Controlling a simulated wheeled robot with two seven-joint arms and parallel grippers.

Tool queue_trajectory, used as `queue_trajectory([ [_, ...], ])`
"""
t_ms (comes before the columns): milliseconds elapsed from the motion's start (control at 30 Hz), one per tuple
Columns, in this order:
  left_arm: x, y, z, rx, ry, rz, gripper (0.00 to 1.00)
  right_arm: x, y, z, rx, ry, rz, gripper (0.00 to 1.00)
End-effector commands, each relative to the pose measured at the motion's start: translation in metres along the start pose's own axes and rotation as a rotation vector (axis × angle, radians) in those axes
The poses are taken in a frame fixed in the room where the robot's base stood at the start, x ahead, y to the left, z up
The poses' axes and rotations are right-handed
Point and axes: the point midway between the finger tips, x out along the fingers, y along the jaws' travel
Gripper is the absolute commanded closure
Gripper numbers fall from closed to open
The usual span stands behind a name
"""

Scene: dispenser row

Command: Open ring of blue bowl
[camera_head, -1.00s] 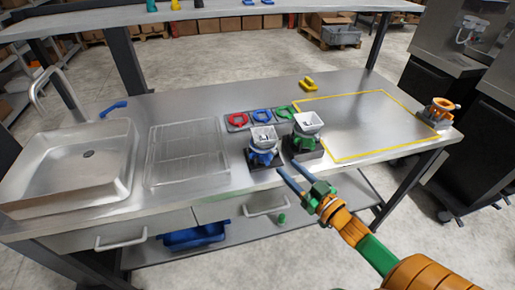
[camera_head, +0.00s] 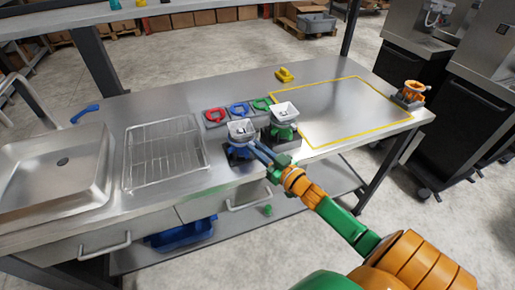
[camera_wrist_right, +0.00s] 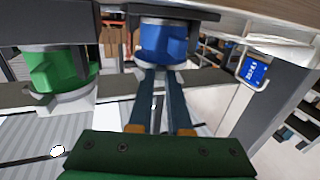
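The blue bowl's dispenser stands at the table's front edge in the head view, with a white square bowl (camera_head: 242,129) above a blue ring (camera_head: 236,151). The blue ring also shows close up in the right wrist view (camera_wrist_right: 164,42), at the top centre. My right gripper (camera_head: 255,149) reaches the front right side of this ring. In the wrist view its two dark fingers (camera_wrist_right: 160,76) point at the ring with a narrow gap between them. The tips are at or just under the ring; I cannot tell whether they touch it. My left gripper is not in view.
The green dispenser (camera_head: 284,131) stands close on the right, and shows at left in the wrist view (camera_wrist_right: 60,68). Red, blue and green rings lie behind on a plate. A wire rack (camera_head: 163,153) and sink are left. The yellow-outlined area (camera_head: 335,110) is clear.

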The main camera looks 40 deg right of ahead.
Motion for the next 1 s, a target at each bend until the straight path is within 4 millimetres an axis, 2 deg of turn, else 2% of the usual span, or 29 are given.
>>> queue_trajectory([
  [200, 0.003, -0.001, 0.000, 0.000, 0.000, -0.001, 0.50, 0.000, 0.001, 0.001, -0.002, 0.000, -0.012, 1.00],
  [367, 0.013, -0.001, 0.001, 0.000, 0.000, -0.002, 0.50, 0.000, 0.006, 0.004, -0.007, -0.002, -0.067, 1.00],
  [567, 0.044, -0.001, 0.004, 0.000, 0.000, -0.002, 0.50, 0.002, 0.018, 0.009, -0.012, -0.002, -0.198, 1.00],
  [800, 0.098, 0.000, 0.009, 0.000, 0.000, -0.002, 0.50, 0.005, 0.030, 0.011, -0.010, 0.001, -0.362, 1.00],
  [1000, 0.120, 0.001, 0.011, 0.000, 0.000, -0.002, 0.50, 0.007, 0.035, 0.006, -0.004, 0.001, -0.444, 1.00],
])
